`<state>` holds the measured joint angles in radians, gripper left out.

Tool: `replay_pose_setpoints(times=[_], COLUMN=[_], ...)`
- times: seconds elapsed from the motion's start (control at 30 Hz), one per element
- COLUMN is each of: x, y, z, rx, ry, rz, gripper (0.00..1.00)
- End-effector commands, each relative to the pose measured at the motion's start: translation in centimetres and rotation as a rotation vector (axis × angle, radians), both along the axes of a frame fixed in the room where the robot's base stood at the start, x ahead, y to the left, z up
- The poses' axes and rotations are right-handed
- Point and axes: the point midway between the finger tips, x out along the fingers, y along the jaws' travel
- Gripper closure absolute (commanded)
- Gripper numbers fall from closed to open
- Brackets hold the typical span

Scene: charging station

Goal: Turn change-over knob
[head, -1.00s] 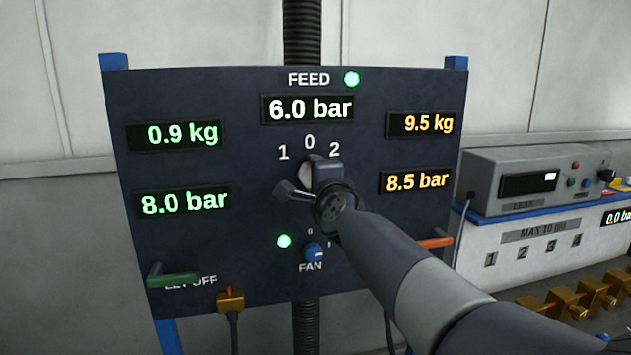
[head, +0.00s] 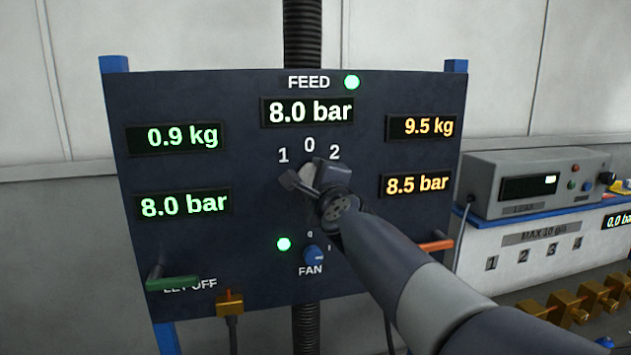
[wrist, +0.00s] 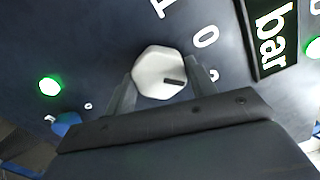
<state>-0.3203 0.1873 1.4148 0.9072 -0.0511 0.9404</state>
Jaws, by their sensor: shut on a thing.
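The change-over knob (head: 309,173) sits under the figures 1, 0 and 2 in the middle of the dark panel (head: 250,240). My gripper (head: 308,184) is at the panel with its jaws on either side of the knob, shut on it. In the wrist view, the pale many-sided knob (wrist: 158,68) sits between the two jaws of my gripper (wrist: 162,80). Its dark mark points right towards one jaw, which partly hides the figures there. The FEED display (head: 308,111) reads 8.0 bar.
Left displays read 0.9 kg and 8.0 bar; right ones read 9.5 kg and 8.5 bar. The blue FAN knob (head: 313,255) is just below my gripper. A green handle (head: 172,281) and an orange handle (head: 436,245) stick out low on the panel.

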Motion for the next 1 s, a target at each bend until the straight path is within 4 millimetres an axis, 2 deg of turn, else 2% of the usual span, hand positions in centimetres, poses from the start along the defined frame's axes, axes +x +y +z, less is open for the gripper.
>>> replay_pose_setpoints(times=[0.07, 0.1, 0.33, 0.67, 0.87, 1.0], x=[0.0, 0.0, 0.0, -0.3, -2.6, -5.0], y=[0.0, 0.0, 0.0, -0.1, -0.7, -1.4], z=[0.0, 0.0, 0.0, 0.0, 0.0, 0.1], rx=[0.005, 0.005, 0.003, 0.001, 0.001, 0.003], ry=[0.002, 0.002, 0.002, 0.0, -0.001, -0.002], rz=[0.0, 0.0, 0.0, 0.0, 0.001, 0.0], gripper=[0.7, 0.45, 0.26, 0.25, 0.25, 0.25])
